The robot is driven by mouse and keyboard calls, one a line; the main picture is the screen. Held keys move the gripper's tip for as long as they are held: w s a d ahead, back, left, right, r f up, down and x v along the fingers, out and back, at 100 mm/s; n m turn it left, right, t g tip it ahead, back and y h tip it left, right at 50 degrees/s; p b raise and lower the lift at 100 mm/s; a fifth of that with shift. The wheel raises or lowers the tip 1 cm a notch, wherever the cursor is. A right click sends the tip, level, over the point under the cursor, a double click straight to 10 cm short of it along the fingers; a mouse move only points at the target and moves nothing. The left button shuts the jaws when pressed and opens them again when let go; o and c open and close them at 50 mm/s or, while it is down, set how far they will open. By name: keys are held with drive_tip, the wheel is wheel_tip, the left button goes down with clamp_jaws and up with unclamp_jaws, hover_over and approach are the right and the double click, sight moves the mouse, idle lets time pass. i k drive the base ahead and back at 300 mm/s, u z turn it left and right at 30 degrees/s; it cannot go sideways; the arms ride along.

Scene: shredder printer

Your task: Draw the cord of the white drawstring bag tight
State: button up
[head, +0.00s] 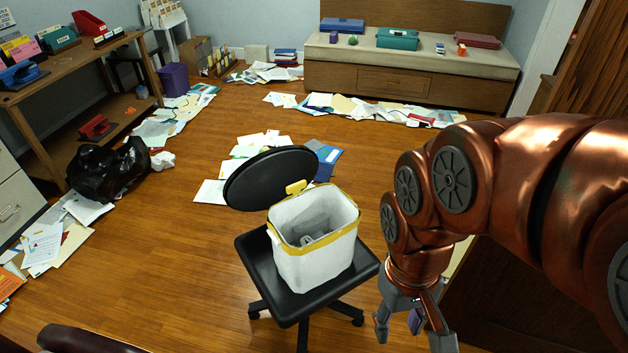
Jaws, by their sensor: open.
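The white drawstring bag (320,262) stands upright on the seat of a black office chair (268,268). Its mouth is open, with a yellow band around the rim and something grey and crumpled inside. A yellow tab (296,187) sticks up at the back of the rim, next to the chair's backrest; I cannot tell whether it is the cord's end. My gripper (408,328) is open and points down, to the right of the chair and apart from the bag. A small dark bluish thing shows between its fingers; I cannot tell whether the gripper touches it.
A black bag (108,168) lies at the left, near a wooden desk (75,62). Papers (245,150) are scattered behind the chair and along the walls. A cushioned bench (410,60) stands at the back. The wooden floor left of the chair is clear.

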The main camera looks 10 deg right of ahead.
sight(296, 188)
drive_tip(key=z, duration=0.3)
drive_tip(key=i, duration=0.6)
drive_tip(key=u, duration=1.45)
